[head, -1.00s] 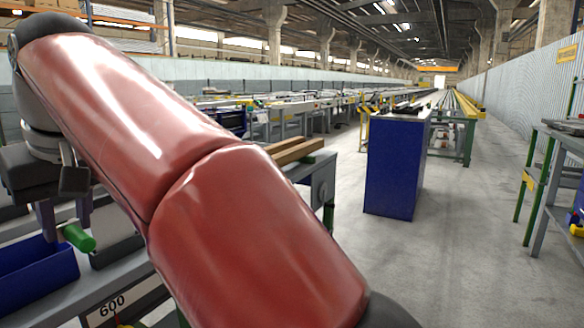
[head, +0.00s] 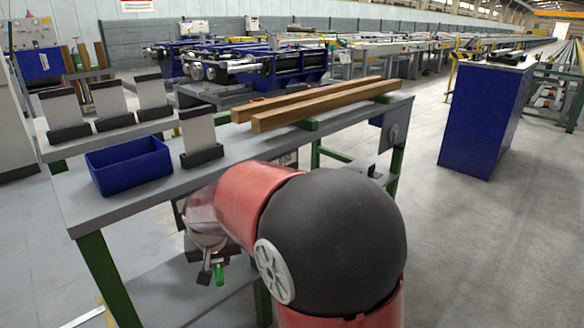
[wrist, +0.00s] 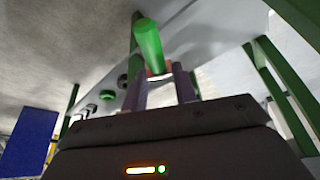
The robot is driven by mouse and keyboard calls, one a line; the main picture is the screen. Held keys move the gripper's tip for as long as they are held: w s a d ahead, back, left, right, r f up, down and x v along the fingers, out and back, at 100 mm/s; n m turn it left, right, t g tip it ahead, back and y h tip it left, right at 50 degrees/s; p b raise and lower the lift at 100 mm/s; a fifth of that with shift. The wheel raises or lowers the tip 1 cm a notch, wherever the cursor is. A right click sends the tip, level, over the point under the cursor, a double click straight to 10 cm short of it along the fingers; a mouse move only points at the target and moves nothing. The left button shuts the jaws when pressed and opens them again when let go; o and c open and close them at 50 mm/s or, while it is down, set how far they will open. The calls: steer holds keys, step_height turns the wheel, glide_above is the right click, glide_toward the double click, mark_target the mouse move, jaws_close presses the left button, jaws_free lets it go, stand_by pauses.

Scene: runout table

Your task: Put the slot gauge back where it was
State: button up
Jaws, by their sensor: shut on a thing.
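My gripper (head: 208,272) hangs low in front of the bench's near edge in the head view. It is shut on a green cylindrical piece (head: 219,275), which I take to be the slot gauge. In the wrist view the green piece (wrist: 148,42) sticks up past the two purple-grey fingers (wrist: 161,84), with a small reddish part at its base. The rest of the gauge is hidden between the fingers.
On the bench stand a blue bin (head: 130,166), a grey plate in a black base (head: 199,138) and two wooden beams (head: 325,104). More such plates (head: 109,102) stand behind. A blue cabinet (head: 482,118) is at right. The floor between is clear.

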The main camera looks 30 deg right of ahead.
step_height(320, 180, down, 31)
steer(key=s+d+m+h, duration=0.1)
steer(key=s+d+m, duration=0.1)
steer(key=m, duration=0.1)
steer(key=shift+s+d+f, duration=0.15)
steer(key=shift+s+d, duration=0.05)
steer(key=shift+d, duration=0.2)
